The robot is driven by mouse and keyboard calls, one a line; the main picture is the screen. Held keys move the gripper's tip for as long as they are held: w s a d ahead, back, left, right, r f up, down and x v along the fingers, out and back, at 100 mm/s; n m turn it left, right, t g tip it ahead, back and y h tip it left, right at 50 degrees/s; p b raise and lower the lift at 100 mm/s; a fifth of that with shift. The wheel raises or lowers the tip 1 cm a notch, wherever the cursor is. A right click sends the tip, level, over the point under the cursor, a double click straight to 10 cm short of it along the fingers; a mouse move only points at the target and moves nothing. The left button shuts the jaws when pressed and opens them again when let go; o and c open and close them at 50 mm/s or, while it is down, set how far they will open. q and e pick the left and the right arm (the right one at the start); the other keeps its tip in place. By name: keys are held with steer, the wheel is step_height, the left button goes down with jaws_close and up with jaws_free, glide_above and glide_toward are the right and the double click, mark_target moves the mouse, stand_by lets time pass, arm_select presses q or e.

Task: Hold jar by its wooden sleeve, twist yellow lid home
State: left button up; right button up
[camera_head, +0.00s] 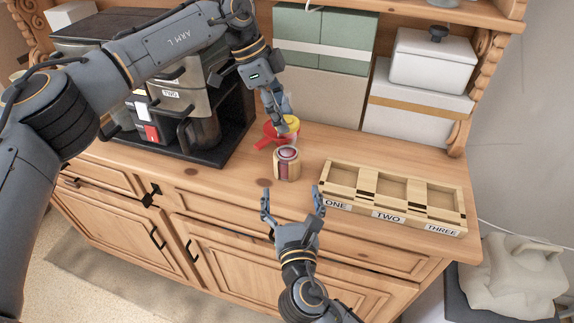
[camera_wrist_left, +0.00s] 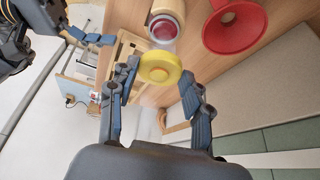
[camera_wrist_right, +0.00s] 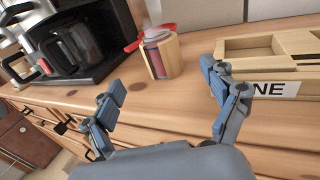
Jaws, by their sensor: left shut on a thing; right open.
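The jar (camera_head: 287,153) stands upright on the dresser top in its pale wooden sleeve (camera_head: 281,171), its mouth uncovered and dark red contents showing. It also shows in the right wrist view (camera_wrist_right: 154,60) and at the top of the left wrist view (camera_wrist_left: 163,28). My left gripper (camera_head: 281,121) is shut on the yellow lid (camera_wrist_left: 160,68) and holds it up near the jar, apart from it; the lid shows partly in the head view (camera_head: 291,123). My right gripper (camera_head: 292,203) is open and empty in front of the jar, with both fingers (camera_wrist_right: 165,97) spread toward it.
A red funnel (camera_head: 267,143) lies just behind the jar. A wooden tray (camera_head: 394,217) labelled ONE, TWO, THREE is to the right. A coffee machine (camera_wrist_right: 84,48) stands at left on a black base. Boxes (camera_head: 321,95) line the back. The dresser top in front of the jar is clear.

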mark_target(288, 168)
steer(key=w, duration=0.6)
steer(key=w+a, duration=0.1)
steer(key=w, duration=0.3)
steer(key=shift+w, duration=0.1)
arm_select(q)
steer(key=shift+s+r, duration=0.1)
steer(key=shift+s, duration=0.05)
arm_select(e)
steer(key=shift+w+r, duration=0.1)
steer(key=shift+d, duration=0.1)
steer(key=c, duration=1.8)
arm_select(q)
steer(key=shift+f, duration=2.45)
steer(key=shift+f, duration=0.1)
steer(key=shift+f, duration=0.8)
steer(key=shift+f, duration=0.6)
arm_select(e)
jaws_close()
